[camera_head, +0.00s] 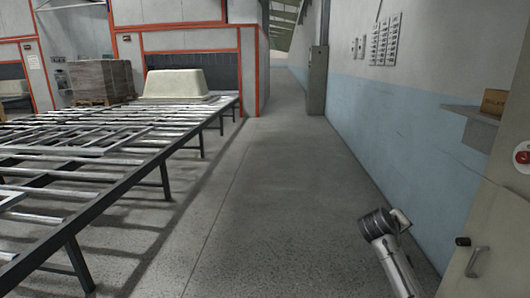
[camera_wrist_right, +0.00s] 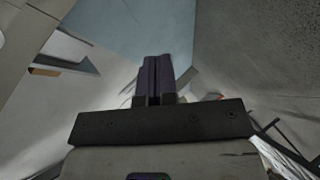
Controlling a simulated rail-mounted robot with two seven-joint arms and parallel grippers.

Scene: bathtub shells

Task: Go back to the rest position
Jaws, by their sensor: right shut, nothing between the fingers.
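My right gripper shows in the right wrist view (camera_wrist_right: 158,80). Its two dark fingers are together with nothing between them. In the head view a part of my right arm (camera_head: 385,235) comes in from the lower right, over the floor beside the blue and white wall; its fingers cannot be made out there. My left arm and left gripper are in neither view.
A long metal roller conveyor (camera_head: 150,185) fills the left side. A pale bathtub shell (camera_head: 176,83) sits at its far end. A shelf with a box (camera_head: 494,103) juts from the right wall, near a door handle (camera_head: 476,262). The grey aisle floor (camera_head: 270,165) is clear.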

